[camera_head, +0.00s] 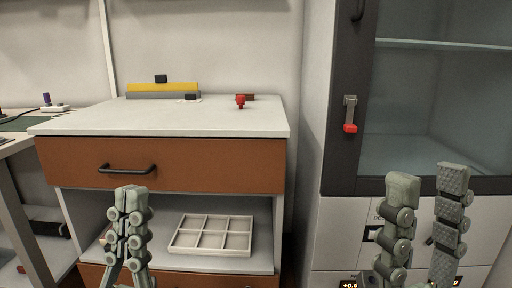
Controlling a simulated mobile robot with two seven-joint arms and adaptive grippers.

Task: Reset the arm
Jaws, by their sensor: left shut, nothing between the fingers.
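My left gripper (131,193) points upward at the lower left, in front of the cabinet's open shelf. Its fingers are together with nothing between them. My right gripper (428,190) points upward at the lower right, in front of the white and grey cabinet. Its two fingers stand wide apart, and nothing shows between them. Only the ends of both arms are in view.
A cabinet (75,165) with a brown drawer has a compartment tray (172,248) on its shelf. A red object (240,101) and a yellow-grey block (163,90) lie on top. A glass-doored cabinet (347,172) with a red-tipped latch (350,128) stands at right.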

